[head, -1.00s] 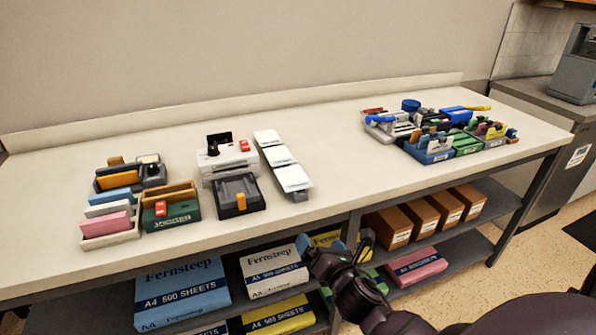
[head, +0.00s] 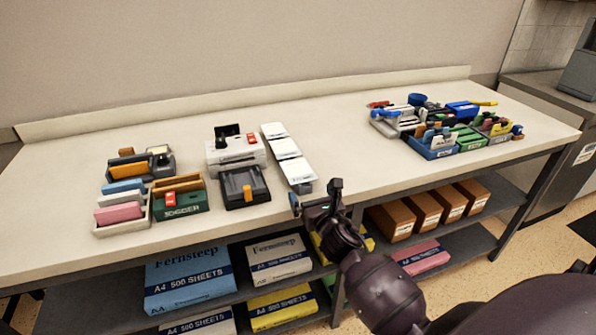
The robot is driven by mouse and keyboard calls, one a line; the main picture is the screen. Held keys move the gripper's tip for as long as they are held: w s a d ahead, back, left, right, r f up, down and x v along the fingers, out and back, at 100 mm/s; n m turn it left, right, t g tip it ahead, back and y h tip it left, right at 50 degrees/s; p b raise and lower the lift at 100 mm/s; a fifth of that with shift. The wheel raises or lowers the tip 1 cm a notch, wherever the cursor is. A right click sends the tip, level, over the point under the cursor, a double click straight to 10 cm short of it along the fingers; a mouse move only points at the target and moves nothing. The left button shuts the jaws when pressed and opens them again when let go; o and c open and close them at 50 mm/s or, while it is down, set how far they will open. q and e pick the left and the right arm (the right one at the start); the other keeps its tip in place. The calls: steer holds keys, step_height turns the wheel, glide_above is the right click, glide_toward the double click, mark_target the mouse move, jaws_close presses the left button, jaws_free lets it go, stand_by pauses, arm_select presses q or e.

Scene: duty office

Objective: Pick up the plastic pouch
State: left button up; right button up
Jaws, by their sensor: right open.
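I cannot pick out a plastic pouch with certainty. Several flat white pieces lie in a row on a narrow grey rack (head: 303,188) in the middle of the worktable. They are too small to tell whether one is the pouch. My right gripper (head: 315,198) is open and empty at the table's front edge, just in front of the rack's near end and apart from it. Its two fingers point up toward the table. My left gripper is not in view.
Left of the rack stand a white machine (head: 236,153), a black device (head: 246,187), a green jogger box (head: 182,197) and a tray with coloured blocks (head: 122,225). Stationery bins (head: 440,150) crowd the right. The tabletop (head: 350,150) between is clear. Paper packs and boxes fill the shelves below.

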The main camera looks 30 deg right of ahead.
mark_target(305, 182)
steer(key=x, duration=0.4)
steer(key=shift+w+r, duration=0.15)
steer(key=shift+w, duration=0.25)
steer(key=c, duration=0.7)
